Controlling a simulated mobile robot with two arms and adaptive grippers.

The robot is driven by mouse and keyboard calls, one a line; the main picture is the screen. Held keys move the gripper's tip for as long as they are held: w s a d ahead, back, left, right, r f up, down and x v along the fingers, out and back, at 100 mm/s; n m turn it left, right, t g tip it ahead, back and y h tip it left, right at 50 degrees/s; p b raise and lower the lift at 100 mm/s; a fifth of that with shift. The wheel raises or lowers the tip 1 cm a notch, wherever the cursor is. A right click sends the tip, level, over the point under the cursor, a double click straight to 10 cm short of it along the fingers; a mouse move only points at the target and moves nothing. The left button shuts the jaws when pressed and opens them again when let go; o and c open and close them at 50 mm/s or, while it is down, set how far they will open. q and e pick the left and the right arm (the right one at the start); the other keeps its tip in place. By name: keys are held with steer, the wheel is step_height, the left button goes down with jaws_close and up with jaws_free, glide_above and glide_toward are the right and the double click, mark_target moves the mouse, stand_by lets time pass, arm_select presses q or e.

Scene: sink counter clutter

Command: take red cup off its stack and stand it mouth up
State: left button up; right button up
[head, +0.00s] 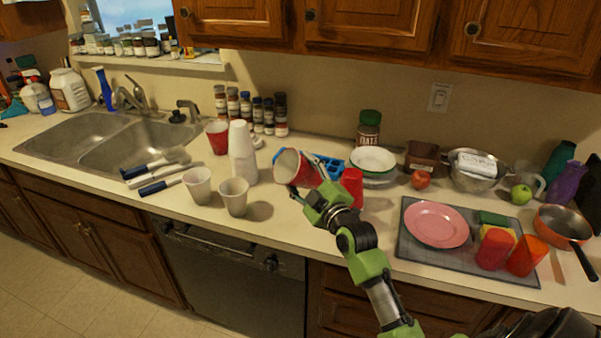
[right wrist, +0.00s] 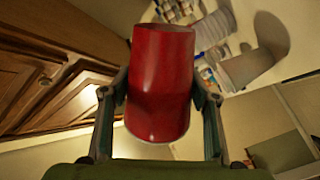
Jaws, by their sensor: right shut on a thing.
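My right gripper (head: 306,176) is shut on a red cup (head: 287,166) with a white inside, held tilted above the counter. Its mouth faces left in the head view. In the right wrist view the cup (right wrist: 160,80) sits between the two fingers. A stack of upside-down white cups (head: 241,152) stands to the left, apart from the held cup. Another red cup (head: 352,186) stands right beside the gripper, apparently mouth down. A red cup (head: 217,137) with a white inside stands mouth up behind the stack. My left gripper is not in view.
Two white cups (head: 234,197) stand mouth up near the front edge, left of the gripper. Spice jars (head: 256,113) and a blue tray (head: 331,166) lie behind. A grey mat (head: 420,252) with a pink plate (head: 436,224) is right. Counter (head: 295,222) before the gripper is clear.

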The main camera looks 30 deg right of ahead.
steer(key=m, duration=0.2)
steer(key=m+p, duration=0.2)
steer(key=m, duration=0.1)
steer(key=shift+d+r+m, duration=0.25)
steer(key=shift+r+m, duration=0.05)
steer(key=shift+r, duration=0.1)
arm_select(q)
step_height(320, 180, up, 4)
steer(key=p, duration=0.1)
arm_select(e)
steer(key=m, duration=0.3)
steer(key=shift+m, duration=0.8)
step_height(320, 180, down, 11)
steer(key=b, duration=0.8)
steer(key=shift+b, duration=0.3)
arm_select(q)
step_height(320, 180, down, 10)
steer(key=b, duration=0.1)
steer(key=shift+b, duration=0.3)
arm_select(e)
steer(key=shift+f, duration=1.2)
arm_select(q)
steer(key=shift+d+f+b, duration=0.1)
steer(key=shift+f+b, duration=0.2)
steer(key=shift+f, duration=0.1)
arm_select(e)
steer(key=shift+f, duration=0.5)
steer(key=o, duration=0.8)
steer(key=shift+s, duration=0.15)
